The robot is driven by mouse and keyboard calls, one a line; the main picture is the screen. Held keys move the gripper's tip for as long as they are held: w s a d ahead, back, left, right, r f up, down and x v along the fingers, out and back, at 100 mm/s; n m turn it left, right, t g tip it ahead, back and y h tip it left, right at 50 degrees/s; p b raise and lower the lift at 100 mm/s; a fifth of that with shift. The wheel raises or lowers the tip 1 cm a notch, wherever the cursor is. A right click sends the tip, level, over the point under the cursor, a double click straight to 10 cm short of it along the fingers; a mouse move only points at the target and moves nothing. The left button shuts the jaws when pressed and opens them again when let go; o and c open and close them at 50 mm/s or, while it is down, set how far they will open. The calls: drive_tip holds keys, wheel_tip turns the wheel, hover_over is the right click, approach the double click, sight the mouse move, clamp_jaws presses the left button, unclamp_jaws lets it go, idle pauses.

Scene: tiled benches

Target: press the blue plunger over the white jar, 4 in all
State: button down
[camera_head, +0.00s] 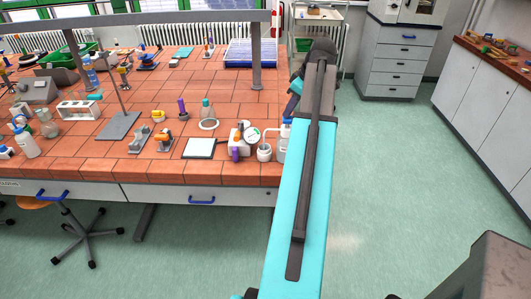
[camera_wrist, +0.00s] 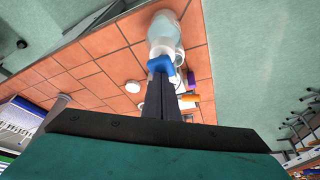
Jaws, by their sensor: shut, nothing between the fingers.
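The pump bottle (camera_head: 281,149) is pale and translucent and stands near the bench's right front corner. Its blue plunger (camera_head: 287,121) is on top, and the white jar (camera_head: 264,153) stands just left of the bottle. In the wrist view the blue plunger (camera_wrist: 160,65) lies right at the tips of my gripper (camera_wrist: 161,77), with the bottle body (camera_wrist: 165,33) beyond. My gripper's dark fingers are shut with nothing between them. I cannot tell whether they touch the plunger. In the head view my arm hides most of the gripper. The jar is not clear in the wrist view.
The tiled bench (camera_head: 85,168) holds a gauge device (camera_head: 246,135), a flat white-topped plate (camera_head: 200,148) and a flask (camera_head: 206,110) left of the jar. A metal rack post (camera_head: 255,65) rises behind. Green floor (camera_head: 400,150) is clear to the right.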

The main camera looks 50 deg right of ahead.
drive_tip(key=shift+f, duration=0.7)
drive_tip(key=shift+r, duration=0.15)
drive_tip(key=shift+r+p, duration=1)
drive_tip(key=shift+r, duration=1)
wheel_tip(320, 180, up, 6)
drive_tip(key=p, duration=0.3)
idle(0.4)
drive_tip(key=shift+s, duration=0.15)
idle(0.3)
